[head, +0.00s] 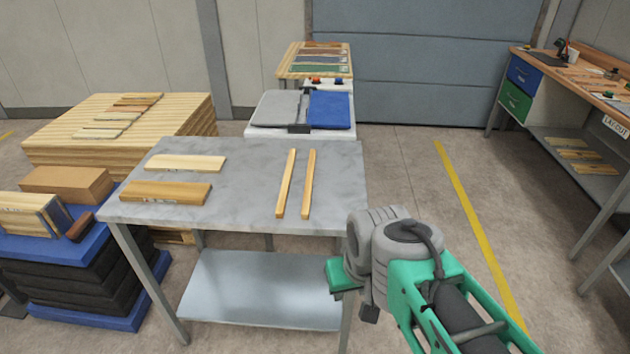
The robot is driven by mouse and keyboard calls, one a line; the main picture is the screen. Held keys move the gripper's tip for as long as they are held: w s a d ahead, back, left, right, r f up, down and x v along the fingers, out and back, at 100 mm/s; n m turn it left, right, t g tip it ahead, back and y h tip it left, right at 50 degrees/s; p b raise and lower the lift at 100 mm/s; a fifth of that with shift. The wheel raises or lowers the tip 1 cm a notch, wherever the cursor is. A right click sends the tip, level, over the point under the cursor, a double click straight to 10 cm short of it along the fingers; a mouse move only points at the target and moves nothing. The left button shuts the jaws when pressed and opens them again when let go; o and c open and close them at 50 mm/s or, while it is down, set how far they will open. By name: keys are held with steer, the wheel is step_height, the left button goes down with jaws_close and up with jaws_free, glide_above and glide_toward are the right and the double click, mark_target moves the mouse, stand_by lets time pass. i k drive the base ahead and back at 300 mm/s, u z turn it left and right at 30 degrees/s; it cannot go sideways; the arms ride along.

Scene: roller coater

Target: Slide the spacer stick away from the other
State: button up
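Two slim wooden spacer sticks lie on the grey table, the left stick (286,184) and the right stick (309,184). They are roughly parallel, with a narrow gap of table top between them. My arm reaches in from the lower right, in front of the table's front right corner. My gripper's fingers cannot be made out; the arm's grey and green links cover that area. The arm appears apart from both sticks, and nothing is seen held.
A pale board (185,163) and a browner board (166,192) lie on the left of the grey table (243,190). The table top between boards and sticks is clear, as is a strip right of the sticks. A roller machine (302,110) stands behind. A workbench (570,75) is at right.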

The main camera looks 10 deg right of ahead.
mark_target(306, 201)
steer(key=z, duration=2.05)
steer(key=i, duration=1.6)
steer(key=u, duration=3.9)
steer(key=i, duration=0.5)
